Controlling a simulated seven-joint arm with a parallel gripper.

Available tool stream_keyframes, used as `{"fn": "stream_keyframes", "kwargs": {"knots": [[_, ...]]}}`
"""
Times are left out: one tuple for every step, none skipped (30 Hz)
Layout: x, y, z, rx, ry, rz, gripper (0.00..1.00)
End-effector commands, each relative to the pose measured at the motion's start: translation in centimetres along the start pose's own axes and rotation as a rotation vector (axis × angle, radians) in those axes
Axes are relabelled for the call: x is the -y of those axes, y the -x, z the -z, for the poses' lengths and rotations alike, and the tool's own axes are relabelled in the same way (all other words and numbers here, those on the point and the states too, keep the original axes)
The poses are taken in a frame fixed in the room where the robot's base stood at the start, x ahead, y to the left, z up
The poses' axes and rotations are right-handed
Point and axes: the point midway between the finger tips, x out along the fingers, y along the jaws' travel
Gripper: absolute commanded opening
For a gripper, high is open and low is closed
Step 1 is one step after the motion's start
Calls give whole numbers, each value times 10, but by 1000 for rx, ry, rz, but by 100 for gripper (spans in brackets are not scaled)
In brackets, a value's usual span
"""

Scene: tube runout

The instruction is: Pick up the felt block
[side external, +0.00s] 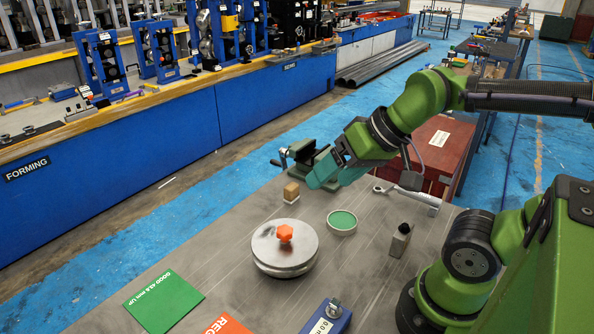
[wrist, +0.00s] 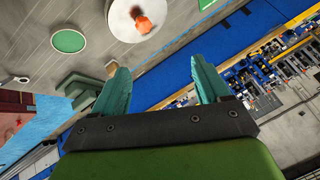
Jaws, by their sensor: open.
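A small tan block (side external: 291,188) with a pale layer at its base stands on the grey table near its far edge; I take it to be the felt block. In the wrist view only a small tan part of it (wrist: 111,67) shows, beside the tip of the left finger, which partly hides it. My gripper (side external: 322,177) has teal fingers and is above the table, to the right of the block in the side view. In the wrist view the fingers (wrist: 160,66) are wide apart with nothing between them.
A round metal disc with an orange knob (side external: 284,250) lies in front of the block. A green-topped round dish (side external: 342,222), a small grey block with a dark top (side external: 401,240) and a ratchet wrench (side external: 408,196) lie to the right. A vise (side external: 306,157) is close behind my gripper.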

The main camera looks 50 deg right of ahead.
Motion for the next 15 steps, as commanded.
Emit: {"fn": "stream_keyframes", "kwargs": {"knots": [[0,0,0,0,0,0,76],[0,0,0,0,0,0,76],[0,0,0,0,0,0,76],[0,0,0,0,0,0,76],[0,0,0,0,-2,-1,76],[-2,-2,0,6,-7,-7,76],[-4,-4,0,16,-12,-13,76],[-6,-8,-1,29,-19,-22,76],[-8,-13,1,47,-30,-34,76],[-10,-16,4,59,-39,-44,76],[-12,-20,10,71,-47,-56,76],[-14,-26,19,89,-60,-75,76],[-16,-30,27,105,-67,-89,76],[-18,-35,36,123,-70,-105,76],[-22,-41,48,147,-71,-126,76]]}}
